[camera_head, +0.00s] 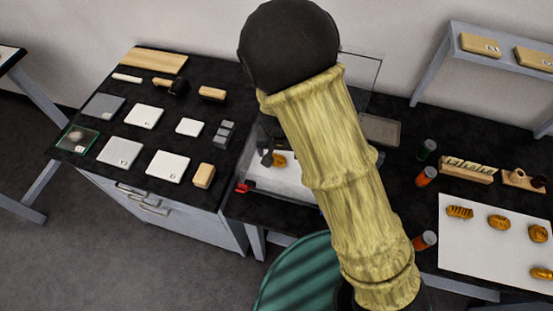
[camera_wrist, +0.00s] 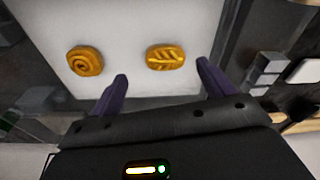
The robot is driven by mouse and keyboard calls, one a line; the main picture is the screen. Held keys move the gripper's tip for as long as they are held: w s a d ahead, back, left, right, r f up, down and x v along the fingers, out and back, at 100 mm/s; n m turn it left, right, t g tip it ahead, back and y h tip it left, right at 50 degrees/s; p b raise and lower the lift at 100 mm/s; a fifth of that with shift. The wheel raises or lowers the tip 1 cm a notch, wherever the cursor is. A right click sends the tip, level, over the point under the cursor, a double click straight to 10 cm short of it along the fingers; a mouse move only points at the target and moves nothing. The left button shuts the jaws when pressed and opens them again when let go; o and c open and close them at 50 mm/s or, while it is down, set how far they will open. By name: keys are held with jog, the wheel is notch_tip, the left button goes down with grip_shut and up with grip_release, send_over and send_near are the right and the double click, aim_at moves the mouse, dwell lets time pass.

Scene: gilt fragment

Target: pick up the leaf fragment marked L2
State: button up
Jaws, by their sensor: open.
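A gold oval fragment with leaf-like veins (camera_wrist: 165,57) lies on a white surface (camera_wrist: 130,22) in the wrist view. A round gold fragment with a spiral relief (camera_wrist: 86,60) lies to its left. I can read no L2 mark on either. My gripper (camera_wrist: 163,84) is open and empty, its purple fingers pointing toward the surface. The leaf-veined piece appears between the finger lines, just beyond the tips and apart from them. In the head view one gold fragment (camera_head: 279,160) shows beside my arm, which hides most of that white surface; I cannot tell which piece it is.
The left bench holds pale tiles (camera_head: 120,152), grey blocks (camera_head: 225,133) and a wooden block (camera_head: 204,175). A clear panel (camera_head: 362,68) stands behind my arm.

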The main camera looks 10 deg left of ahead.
aim_at(276, 159)
jog(key=shift+f, duration=0.15)
jog(key=shift+w+a+f+p, duration=0.15)
jog(key=shift+f, duration=0.65)
jog(key=shift+w+a+f+p, duration=0.1)
jog(key=shift+w+a+f, duration=0.1)
jog(key=shift+f, duration=0.65)
jog(key=shift+w+a+f+p, duration=0.1)
jog(key=shift+w+f+p, duration=0.05)
jog(key=shift+f, duration=0.65)
jog(key=c, duration=1.1)
